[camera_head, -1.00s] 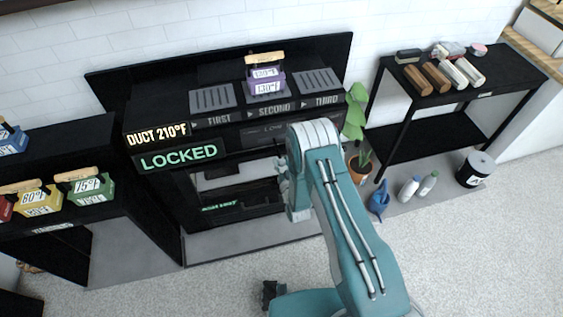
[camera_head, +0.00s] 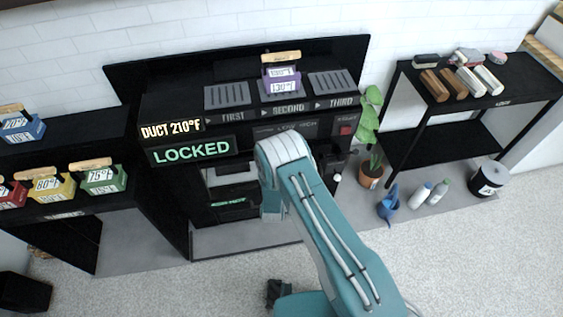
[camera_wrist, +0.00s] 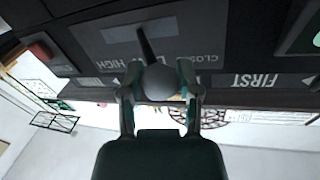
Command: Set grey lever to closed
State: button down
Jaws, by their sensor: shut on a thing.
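The grey lever shows in the wrist view as a dark stem (camera_wrist: 147,46) ending in a round grey knob (camera_wrist: 160,84). It stands in front of a dark panel (camera_wrist: 215,40) with upside-down lettering that includes HIGH and part of CLOSED. My gripper (camera_wrist: 160,92) has a finger on each side of the knob and is shut on it. The knob lies below the lettering in the picture, between HIGH and CLOSED; which setting it marks I cannot tell. In the head view my arm hides the lever and gripper.
The black cabinet shows a LOCKED sign (camera_head: 192,150) and a DUCT 210°F sign (camera_head: 171,129). A purple 130°F block (camera_head: 282,80) stands on top at SECOND. A plant (camera_head: 370,125), blue watering can (camera_head: 388,205) and black shelf (camera_head: 470,105) are at right. Coloured blocks (camera_head: 50,187) stand at left.

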jog(key=shift+w+a, duration=0.15)
jog(key=shift+a, duration=0.65)
jog(key=shift+c, duration=1.5)
grip_release()
jog(key=shift+a, duration=0.1)
jog(key=s, duration=1.2)
jog(key=shift+d, duration=0.3)
